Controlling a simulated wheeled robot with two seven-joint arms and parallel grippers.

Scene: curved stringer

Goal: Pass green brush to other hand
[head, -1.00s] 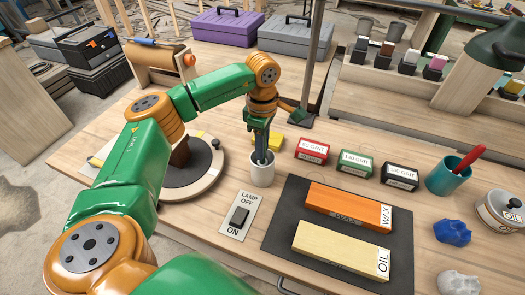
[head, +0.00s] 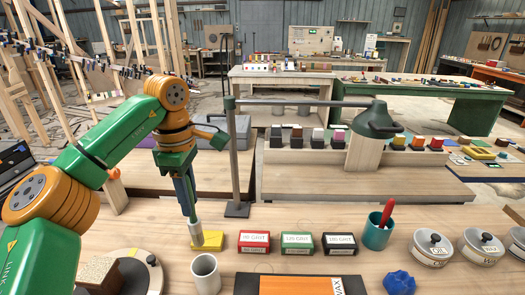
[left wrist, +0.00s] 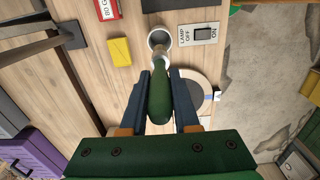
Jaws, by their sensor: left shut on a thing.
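My left gripper (head: 187,203) is shut on the green brush and holds it upright, with its pale lower end (head: 195,236) pointing down. The brush's dark green handle (left wrist: 161,98) lies between the two blue fingers in the left wrist view. In the head view the brush's lower end shows just above and behind the rim of the white cup (head: 205,276). The cup (left wrist: 159,38) lies beyond the brush tip in the left wrist view. My right gripper is in neither view.
A yellow block (head: 208,240) and red (head: 253,242), green (head: 297,243) and black (head: 339,244) grit boxes stand right of the brush. A lamp post (head: 233,160) rises behind. A turntable (head: 125,268) is at front left. A teal cup (head: 378,232) stands farther right.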

